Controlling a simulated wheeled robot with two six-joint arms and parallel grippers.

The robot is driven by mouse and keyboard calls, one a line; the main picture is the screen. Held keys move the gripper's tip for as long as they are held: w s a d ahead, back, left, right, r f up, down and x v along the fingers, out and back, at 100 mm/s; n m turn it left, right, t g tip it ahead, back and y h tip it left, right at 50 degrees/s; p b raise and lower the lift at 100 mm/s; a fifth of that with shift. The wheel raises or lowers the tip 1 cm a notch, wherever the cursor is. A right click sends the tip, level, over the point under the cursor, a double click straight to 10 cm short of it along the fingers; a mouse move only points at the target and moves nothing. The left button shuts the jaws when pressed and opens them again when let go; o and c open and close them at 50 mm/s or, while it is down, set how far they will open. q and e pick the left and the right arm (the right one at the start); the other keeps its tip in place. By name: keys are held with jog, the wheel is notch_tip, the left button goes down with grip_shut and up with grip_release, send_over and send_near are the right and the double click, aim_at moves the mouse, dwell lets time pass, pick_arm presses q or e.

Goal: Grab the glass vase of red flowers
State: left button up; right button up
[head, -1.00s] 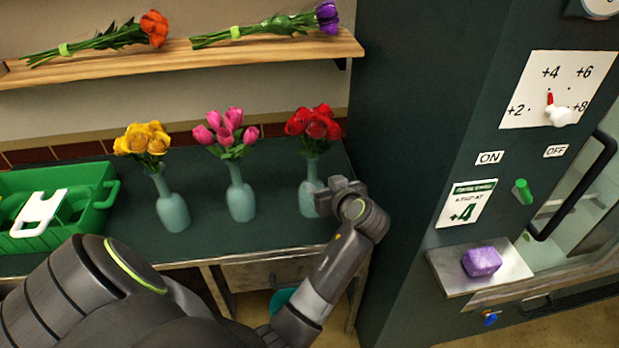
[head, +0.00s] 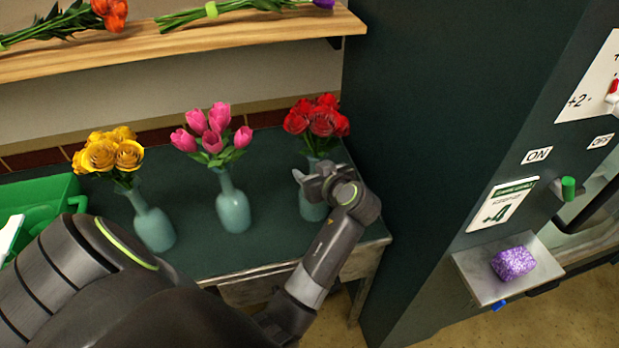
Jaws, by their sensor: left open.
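The glass vase of red flowers (head: 312,208) stands upright at the right end of the dark green counter. Its red blooms (head: 317,120) rise above my left gripper (head: 305,178). The gripper is in front of the vase, level with its neck, and hides part of the neck and upper body. The gripper is open; I cannot tell whether a finger touches the glass. My right gripper is not in view.
A vase of pink tulips (head: 233,205) stands left of the red one, and a vase of yellow roses (head: 153,226) further left. A green crate (head: 50,190) is at far left. A dark cabinet wall (head: 400,120) is close on the right. A wooden shelf (head: 200,47) runs above.

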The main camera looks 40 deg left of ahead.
pick_arm(q)
jog(key=shift+s+r, duration=0.1)
jog(key=shift+s+d+r, duration=0.1)
jog(key=shift+d+r, duration=0.05)
jog(key=shift+d, duration=0.2)
jog(key=shift+s+d+r, duration=0.1)
jog(key=shift+d+r, duration=0.05)
jog(key=shift+d, duration=0.15)
jog(key=c, duration=0.5)
jog(key=shift+a, duration=0.1)
jog(key=shift+c, duration=1)
grip_shut()
jog(key=shift+a, duration=0.1)
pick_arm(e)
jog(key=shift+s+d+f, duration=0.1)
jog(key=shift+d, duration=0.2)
